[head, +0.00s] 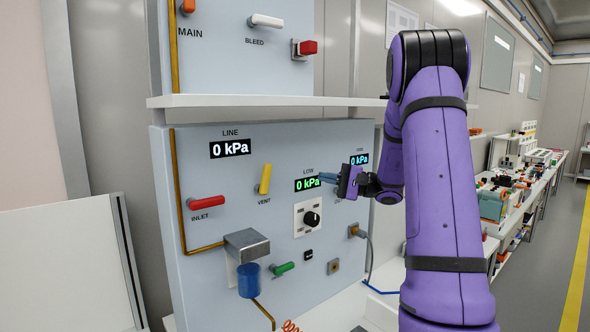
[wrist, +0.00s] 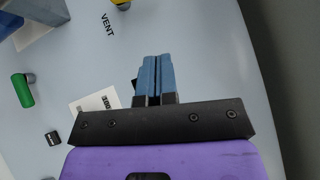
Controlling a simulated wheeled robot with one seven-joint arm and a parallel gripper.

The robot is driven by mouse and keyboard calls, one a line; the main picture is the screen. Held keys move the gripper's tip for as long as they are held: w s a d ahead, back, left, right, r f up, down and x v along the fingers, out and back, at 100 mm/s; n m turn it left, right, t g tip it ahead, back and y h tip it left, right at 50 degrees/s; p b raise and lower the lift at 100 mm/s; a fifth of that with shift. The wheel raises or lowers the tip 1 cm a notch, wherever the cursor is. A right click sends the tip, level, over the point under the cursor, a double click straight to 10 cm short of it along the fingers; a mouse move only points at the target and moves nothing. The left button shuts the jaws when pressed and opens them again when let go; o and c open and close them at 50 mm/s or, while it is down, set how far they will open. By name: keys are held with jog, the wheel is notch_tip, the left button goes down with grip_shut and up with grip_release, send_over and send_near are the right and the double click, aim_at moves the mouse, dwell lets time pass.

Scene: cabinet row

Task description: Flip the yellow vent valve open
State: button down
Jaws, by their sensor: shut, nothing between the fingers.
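The yellow vent valve handle (head: 264,179) is on the light blue panel, above the VENT label. It points nearly straight up, leaning slightly right. In the wrist view only a small yellow piece of it (wrist: 121,4) shows at the top edge, by the VENT text. My gripper (head: 323,177) is to the right of the handle, apart from it, in front of the panel by the LOW display. Its blue fingers (wrist: 155,62) are together with nothing between them. The LINE display (head: 230,149) and the LOW display (head: 307,184) both read 0 kPa.
A red inlet handle (head: 207,202) lies left of the vent valve. Below are a black knob (head: 311,218), a green handle (head: 284,268) and a grey block (head: 246,244) above a blue cylinder (head: 248,281). A white shelf (head: 260,101) juts out above the panel.

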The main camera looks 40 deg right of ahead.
aim_at(264, 179)
jog(key=shift+s+a+r+x, duration=0.1)
jog(key=shift+s+a+x, duration=0.15)
jog(key=shift+x, duration=1.8)
jog(key=shift+s+a+r+x, duration=0.2)
jog(key=shift+s+x, duration=0.1)
jog(key=shift+x, duration=1.7)
jog(key=shift+s+a+r+x, duration=0.1)
jog(key=shift+s+a+x, duration=0.15)
jog(key=shift+x, duration=1.8)
